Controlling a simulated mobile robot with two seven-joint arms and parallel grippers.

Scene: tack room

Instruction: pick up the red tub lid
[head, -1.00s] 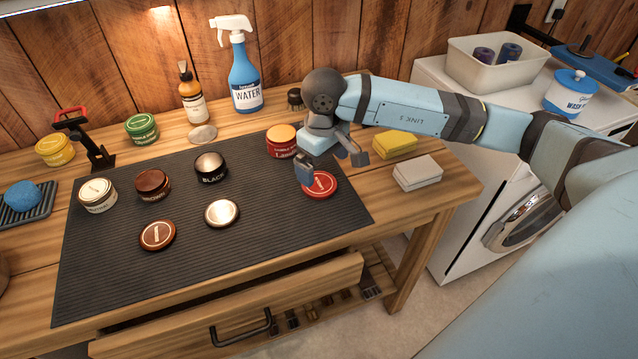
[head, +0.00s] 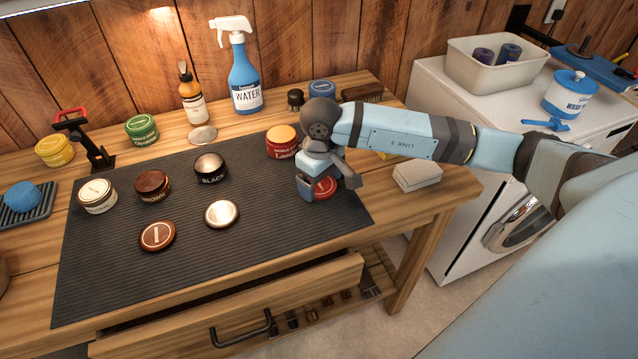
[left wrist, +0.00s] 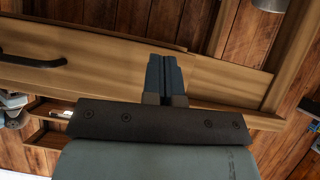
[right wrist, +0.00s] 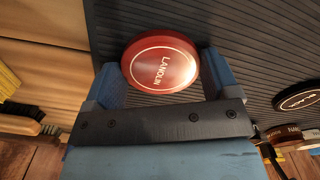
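The red tub lid (head: 322,187) lies on the dark ribbed mat (head: 200,258), in front of the red lanolin tub (head: 282,142), which has an orange top. My right gripper (head: 327,192) is down over the lid and hides part of it. In the right wrist view the lid (right wrist: 160,63), lettered LANOLIN, sits between the two spread blue fingers (right wrist: 162,80); whether they touch its rim I cannot tell. My left gripper (left wrist: 166,75) is out of the head view; its wrist view shows its fingers together and empty, near the bench's drawer front.
A black tin (head: 210,168), a silver lid (head: 221,213), a brown lid (head: 157,236) and a brown tin (head: 153,185) stand left on the mat. A pale sponge (head: 417,176) lies right of my gripper. A spray bottle (head: 243,75) stands behind. The mat's front right is clear.

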